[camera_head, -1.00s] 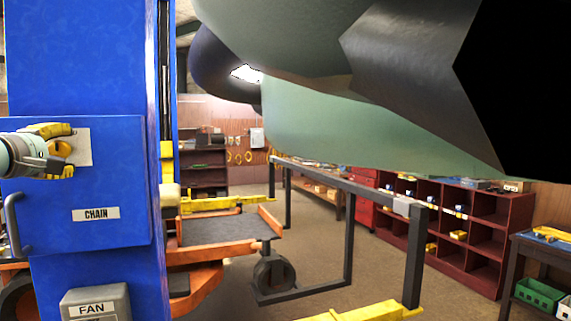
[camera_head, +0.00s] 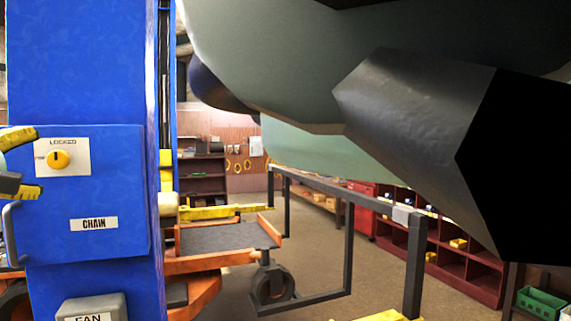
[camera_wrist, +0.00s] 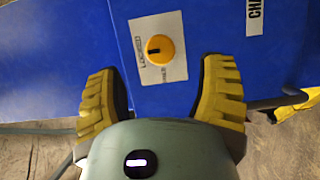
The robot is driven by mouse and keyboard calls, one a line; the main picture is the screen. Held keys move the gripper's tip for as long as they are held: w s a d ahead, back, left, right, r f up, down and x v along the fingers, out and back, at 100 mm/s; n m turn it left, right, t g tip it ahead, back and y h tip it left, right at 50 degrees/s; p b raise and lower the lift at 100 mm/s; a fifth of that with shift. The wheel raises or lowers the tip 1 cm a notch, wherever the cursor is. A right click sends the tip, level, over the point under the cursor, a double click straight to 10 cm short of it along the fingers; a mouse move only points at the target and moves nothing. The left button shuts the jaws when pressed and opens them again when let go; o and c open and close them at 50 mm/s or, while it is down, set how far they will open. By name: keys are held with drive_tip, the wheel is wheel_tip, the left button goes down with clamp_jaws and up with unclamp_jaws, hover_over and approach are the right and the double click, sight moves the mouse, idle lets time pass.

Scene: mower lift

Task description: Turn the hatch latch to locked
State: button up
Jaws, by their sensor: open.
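The hatch latch is a round yellow knob (camera_head: 58,160) on a white plate (camera_head: 77,170) on the blue box door (camera_head: 110,190). The word LOCKED is printed above it, with a smaller label to its left. The knob's dark mark points up toward LOCKED. In the wrist view the knob (camera_wrist: 159,49) shows whole, its mark pointing left toward the LOCKED print. My gripper (camera_head: 39,161) is at the left edge of the head view, apart from the knob. In the wrist view its yellow pads (camera_wrist: 163,72) are spread wide with nothing between them.
A CHAIN label (camera_head: 94,223) and a grey handle (camera_head: 12,233) are on the door. A grey FAN box (camera_head: 92,307) is below. A large green mower body (camera_head: 330,80) hangs overhead at right. A dark rail frame (camera_head: 350,240) stands on the floor.

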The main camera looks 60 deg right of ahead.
drive_tip(key=v, duration=0.5)
drive_tip(key=shift+w, duration=0.1)
